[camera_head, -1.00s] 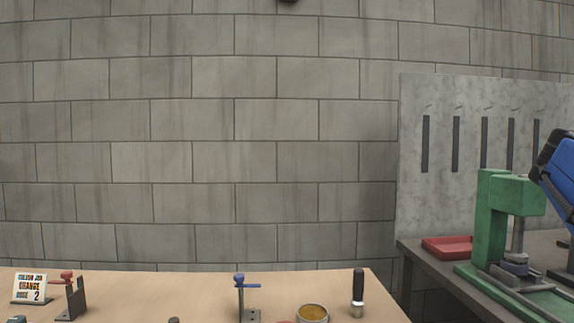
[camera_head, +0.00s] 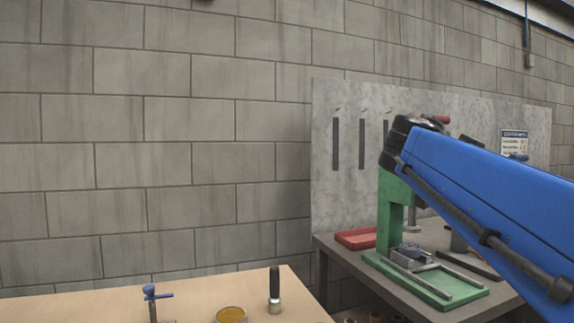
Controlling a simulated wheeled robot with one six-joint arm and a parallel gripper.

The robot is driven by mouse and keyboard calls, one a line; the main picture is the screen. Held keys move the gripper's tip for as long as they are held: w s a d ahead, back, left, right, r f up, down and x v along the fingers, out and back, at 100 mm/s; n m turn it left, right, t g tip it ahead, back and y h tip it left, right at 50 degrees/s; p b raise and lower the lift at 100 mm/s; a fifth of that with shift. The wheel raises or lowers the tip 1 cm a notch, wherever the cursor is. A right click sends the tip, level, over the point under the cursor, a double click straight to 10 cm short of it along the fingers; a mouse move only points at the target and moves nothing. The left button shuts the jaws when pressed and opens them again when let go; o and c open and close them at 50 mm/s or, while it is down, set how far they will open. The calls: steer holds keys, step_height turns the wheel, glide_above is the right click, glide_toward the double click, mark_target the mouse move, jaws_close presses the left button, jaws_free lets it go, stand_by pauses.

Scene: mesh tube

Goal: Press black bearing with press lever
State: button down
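The green press (camera_head: 391,211) stands on the grey bench at the right, with a green base plate (camera_head: 440,298) and metal rails. My blue arm crosses in front of the press and hides its upper part. A red grip (camera_head: 442,119), perhaps the press lever's end, shows just above my arm. A grey metal fixture (camera_head: 409,254) sits on the base under the press. I cannot make out a black bearing. My gripper's fingers cannot be made out; the dark end of my arm is in front of the press top.
A red tray (camera_head: 356,238) lies on the grey bench (camera_head: 336,252) left of the press. The wooden table (camera_head: 110,307) in front holds a blue-handled clamp (camera_head: 151,293), a black-handled tool (camera_head: 275,289) and a tin of yellow stuff (camera_head: 230,315). A slotted grey panel (camera_head: 330,200) stands behind the bench.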

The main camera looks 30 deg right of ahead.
steer(key=shift+a+r, duration=0.15)
steer(key=shift+a, duration=0.25)
steer(key=shift+s, duration=0.15)
stand_by(0.9)
